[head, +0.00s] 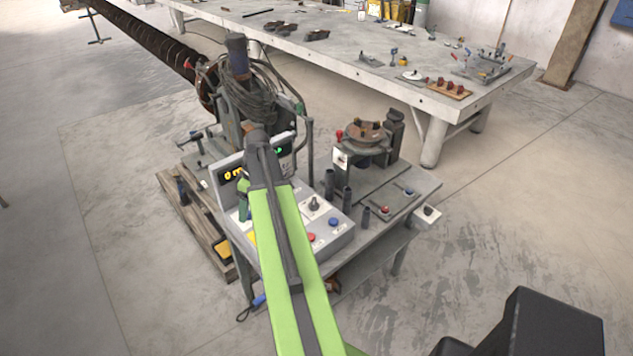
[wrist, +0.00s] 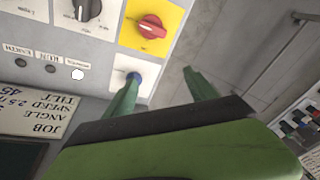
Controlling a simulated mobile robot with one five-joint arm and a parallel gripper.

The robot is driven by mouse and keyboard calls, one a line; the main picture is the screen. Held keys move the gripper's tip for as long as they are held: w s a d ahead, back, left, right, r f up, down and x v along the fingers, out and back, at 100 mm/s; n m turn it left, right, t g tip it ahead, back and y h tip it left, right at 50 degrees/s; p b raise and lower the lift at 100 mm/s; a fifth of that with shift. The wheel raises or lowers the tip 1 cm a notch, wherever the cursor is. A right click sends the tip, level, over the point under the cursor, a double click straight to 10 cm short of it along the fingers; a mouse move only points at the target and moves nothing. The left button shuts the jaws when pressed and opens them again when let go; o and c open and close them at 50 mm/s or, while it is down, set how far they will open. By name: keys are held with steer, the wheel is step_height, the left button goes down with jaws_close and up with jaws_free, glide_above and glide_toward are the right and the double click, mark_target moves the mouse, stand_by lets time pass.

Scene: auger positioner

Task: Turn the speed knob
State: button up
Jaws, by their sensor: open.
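A control box (head: 340,238) stands on the cart and has a dark knob (head: 314,204) on its sloped top. I cannot read a label on that knob. My gripper is mostly behind my green arm in the head view; a green part of it (head: 243,207) shows at the box's left side. In the wrist view my gripper (wrist: 160,76) is open and empty. Its left finger overlaps a blue round part on a pale plate. A grey knob (wrist: 82,10), cut by the top edge, and a red rotary switch (wrist: 150,27) on a yellow plate lie beyond the fingers.
A lit display (head: 234,174) stands at the box's back left. Red (head: 311,237) and blue (head: 333,222) buttons sit near the dark knob. A chuck (head: 367,133) stands on the cart's right. A long workbench (head: 350,45) is behind.

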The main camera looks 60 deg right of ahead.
steer(key=s+d+r+p, duration=0.1)
steer(key=s+d+r, duration=0.15)
steer(key=d, duration=0.25)
steer(key=s+d+r+n+t+p, duration=0.1)
steer(key=s+d+r+p, duration=0.1)
steer(key=s+d, duration=0.25)
steer(key=s+d+r+p, duration=0.1)
steer(key=s+d+r, duration=0.15)
steer(key=d, duration=0.35)
steer(key=n+t+p, duration=0.1)
steer(key=p, duration=0.1)
glide_toward(315, 201)
steer(key=b+x, duration=0.8)
steer(key=b, duration=0.7)
steer(key=shift+d+b, duration=0.1)
steer(key=shift+b, duration=0.2)
steer(key=shift+w+f+b, duration=0.25)
steer(key=shift+f+b, duration=0.2)
steer(key=shift+f, duration=0.05)
steer(key=shift+r, duration=0.15)
steer(key=shift+c, duration=0.4)
steer(key=c, duration=1.3)
steer(key=shift+a, duration=0.25)
